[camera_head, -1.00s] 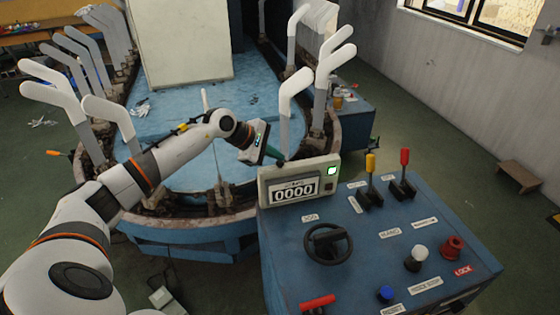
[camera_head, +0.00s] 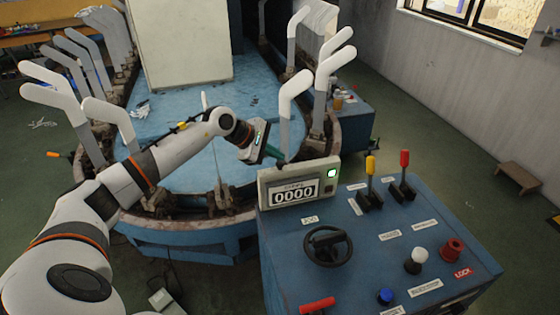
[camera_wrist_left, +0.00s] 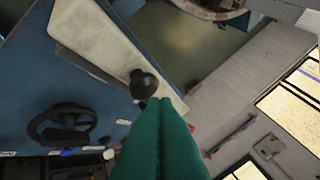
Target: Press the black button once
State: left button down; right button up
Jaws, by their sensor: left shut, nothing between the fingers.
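The black button (camera_wrist_left: 145,84) is a round dark knob on the cream counter box, seen in the left wrist view. The counter box (camera_head: 264,193) has a display reading 0000 and a lit green square on its front in the head view. My left gripper (camera_head: 276,156) is shut and empty, just behind the top left edge of the box. In the left wrist view its green fingertips (camera_wrist_left: 160,101) are right beside the black button. I cannot tell whether they touch it. My right gripper is out of view.
The blue control console (camera_head: 290,270) carries a black handwheel (camera_head: 328,246), yellow (camera_head: 370,165) and red (camera_head: 404,159) levers, and white, red and blue knobs. Behind it is the blue machine (camera_head: 190,245) with several upright white sock forms (camera_head: 294,90).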

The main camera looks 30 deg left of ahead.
pick_arm(q)
jog(key=shift+r, duration=0.35)
notch_tip(320, 180, up, 5)
jog(key=shift+f+p, duration=0.1)
jog(key=shift+p, duration=1.05)
